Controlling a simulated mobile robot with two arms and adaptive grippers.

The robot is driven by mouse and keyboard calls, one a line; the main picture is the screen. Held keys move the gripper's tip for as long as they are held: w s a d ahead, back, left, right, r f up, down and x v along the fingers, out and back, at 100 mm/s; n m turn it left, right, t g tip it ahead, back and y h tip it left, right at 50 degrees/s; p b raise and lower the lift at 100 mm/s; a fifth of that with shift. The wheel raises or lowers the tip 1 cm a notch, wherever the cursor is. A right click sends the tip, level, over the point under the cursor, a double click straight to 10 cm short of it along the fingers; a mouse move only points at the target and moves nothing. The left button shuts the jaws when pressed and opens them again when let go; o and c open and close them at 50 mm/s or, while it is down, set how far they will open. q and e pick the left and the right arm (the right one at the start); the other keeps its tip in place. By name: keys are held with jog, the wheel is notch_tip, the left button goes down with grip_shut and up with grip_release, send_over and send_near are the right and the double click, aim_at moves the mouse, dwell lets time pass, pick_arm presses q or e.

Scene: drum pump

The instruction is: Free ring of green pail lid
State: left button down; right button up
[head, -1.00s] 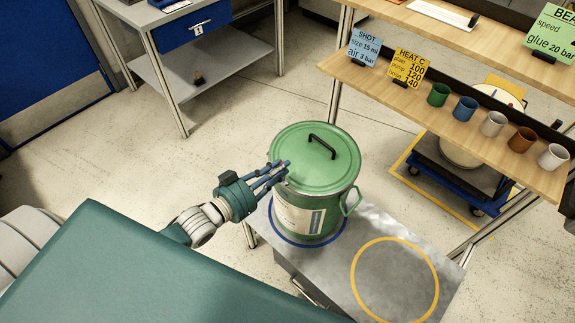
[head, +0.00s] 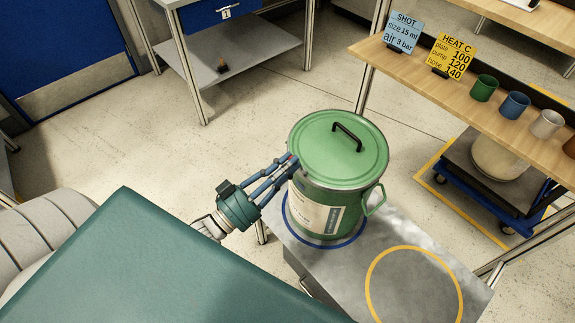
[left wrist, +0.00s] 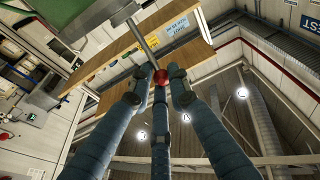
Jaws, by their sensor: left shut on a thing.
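The green pail (head: 313,206) stands upright on the grey metal bench top, inside a blue ring marking. Its green lid (head: 322,162) has a black handle on top and sits on the pail. My left gripper (head: 292,161) is at the left edge of the lid. In the left wrist view my left gripper (left wrist: 159,78) is shut on a red knob (left wrist: 160,76) at the end of a grey rod (left wrist: 146,42). In the head view the fingers mostly hide the knob. My right gripper is not in view.
A yellow ring marking (head: 371,272) on the bench top (head: 400,232) is empty. A wooden shelf (head: 420,84) with signs and several mugs is at the right. A blue cart (head: 470,195) stands below it. The floor left of the pail is clear.

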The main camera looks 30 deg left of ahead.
pick_arm(q)
jog(key=shift+f, duration=0.15)
jog(key=c, duration=1.7)
grip_release()
jog(key=shift+o, duration=0.2)
jog(key=v, duration=1.2)
